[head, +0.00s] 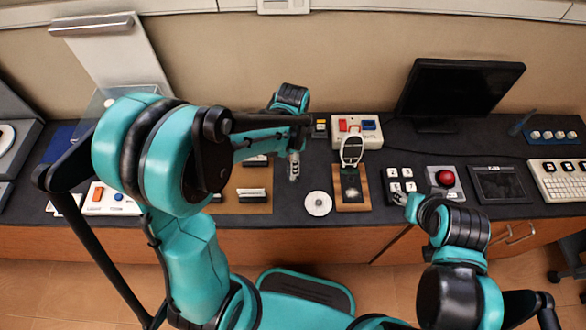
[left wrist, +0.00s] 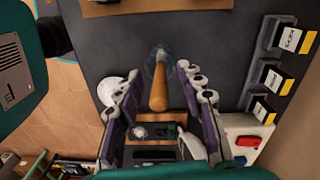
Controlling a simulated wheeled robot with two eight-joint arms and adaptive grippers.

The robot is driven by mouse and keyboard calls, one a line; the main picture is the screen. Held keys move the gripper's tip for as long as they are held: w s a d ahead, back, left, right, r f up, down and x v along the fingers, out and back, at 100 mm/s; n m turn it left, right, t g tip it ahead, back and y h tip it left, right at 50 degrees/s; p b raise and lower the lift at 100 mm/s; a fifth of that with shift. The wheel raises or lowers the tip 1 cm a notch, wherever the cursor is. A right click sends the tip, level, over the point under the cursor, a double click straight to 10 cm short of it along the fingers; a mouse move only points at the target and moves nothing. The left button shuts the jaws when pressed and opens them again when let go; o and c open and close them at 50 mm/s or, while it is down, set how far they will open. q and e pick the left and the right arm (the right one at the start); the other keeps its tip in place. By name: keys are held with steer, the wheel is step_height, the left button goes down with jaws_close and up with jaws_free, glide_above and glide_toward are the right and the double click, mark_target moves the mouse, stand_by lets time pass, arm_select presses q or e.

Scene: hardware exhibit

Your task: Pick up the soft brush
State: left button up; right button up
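The soft brush (left wrist: 158,92) has a wooden handle and a pale, blurred bristle end at the top of the left wrist view. My left gripper (left wrist: 161,70) is open, with its two fingers apart on either side of the brush and gaps between them and the handle. In the head view my left gripper (head: 293,165) points down over the dark counter, left of the white disc. The brush is not clearly seen there, hidden by my gripper and arm. My right arm is at the lower right; its fingers cannot be made out clearly.
The dark counter (head: 322,155) holds a white disc (head: 318,204), a wooden board with a white-framed item (head: 351,190), a white box with red and blue buttons (head: 356,131), a red-button box (head: 446,181) and a monitor (head: 458,88). A brown mat (head: 240,207) lies left.

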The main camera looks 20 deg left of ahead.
arm_select(q)
jaws_close()
steer(key=shift+r, duration=0.1)
